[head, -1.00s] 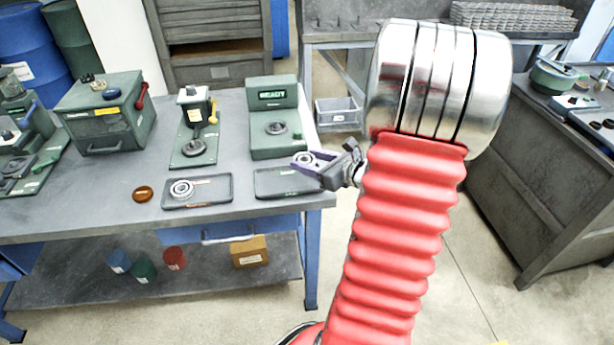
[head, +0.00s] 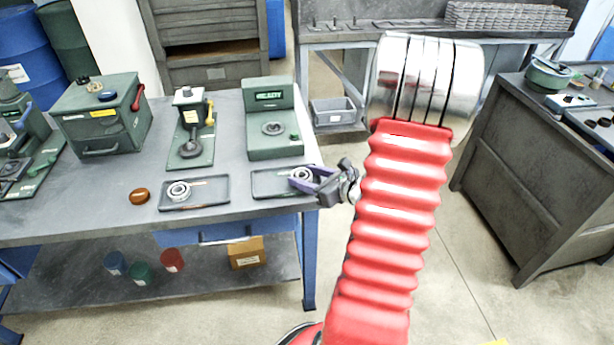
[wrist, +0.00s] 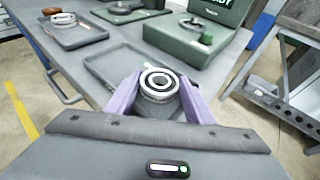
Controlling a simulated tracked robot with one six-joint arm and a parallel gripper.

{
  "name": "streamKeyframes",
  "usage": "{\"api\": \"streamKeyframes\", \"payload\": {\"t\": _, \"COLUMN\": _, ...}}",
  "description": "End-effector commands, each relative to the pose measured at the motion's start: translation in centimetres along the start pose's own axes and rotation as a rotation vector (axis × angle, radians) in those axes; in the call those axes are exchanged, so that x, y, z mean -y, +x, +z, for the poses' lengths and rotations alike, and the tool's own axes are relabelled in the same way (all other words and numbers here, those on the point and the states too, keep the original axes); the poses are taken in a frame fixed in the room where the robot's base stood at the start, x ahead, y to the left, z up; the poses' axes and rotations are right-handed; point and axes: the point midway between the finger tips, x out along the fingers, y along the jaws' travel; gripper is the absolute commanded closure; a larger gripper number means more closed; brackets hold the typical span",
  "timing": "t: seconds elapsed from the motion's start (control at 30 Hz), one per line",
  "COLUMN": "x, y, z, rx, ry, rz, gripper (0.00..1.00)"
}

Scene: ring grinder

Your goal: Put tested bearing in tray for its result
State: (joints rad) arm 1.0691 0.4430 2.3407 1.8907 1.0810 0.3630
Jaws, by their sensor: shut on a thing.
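My gripper (head: 316,183) is shut on a silver ring bearing (head: 302,174), held between its purple fingers over the right dark tray (head: 262,184). In the wrist view the bearing (wrist: 159,83) sits between the fingertips, with the right tray (wrist: 100,66) beneath and beyond it. I cannot tell whether the bearing touches the tray floor. The left tray (head: 213,202) holds another silver bearing (head: 179,191). The green tester (head: 272,150) with a lit display reading READY stands behind the right tray.
An orange-brown ring (head: 139,196) lies left of the left tray. A green press with a yellow lever (head: 191,145) and a green box with a red handle (head: 101,125) stand further back on the grey bench. The bench's right edge is close to my gripper.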

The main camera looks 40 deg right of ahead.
Motion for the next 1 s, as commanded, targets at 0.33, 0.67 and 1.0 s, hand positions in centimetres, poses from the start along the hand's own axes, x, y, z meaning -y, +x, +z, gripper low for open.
{"api": "streamKeyframes", "payload": {"t": 0.33, "x": 0.0, "y": 0.1, "z": -0.1, "rx": 0.001, "ry": -0.001, "rz": 0.0, "gripper": 0.86}}
{"api": "streamKeyframes", "payload": {"t": 0.67, "x": 0.0, "y": 0.1, "z": -0.2, "rx": 0.0, "ry": -0.001, "rz": 0.001, "gripper": 0.44}}
{"api": "streamKeyframes", "payload": {"t": 1.0, "x": 0.0, "y": -1.0, "z": -0.1, "rx": 0.0, "ry": -0.001, "rz": -0.002, "gripper": 0.44}}
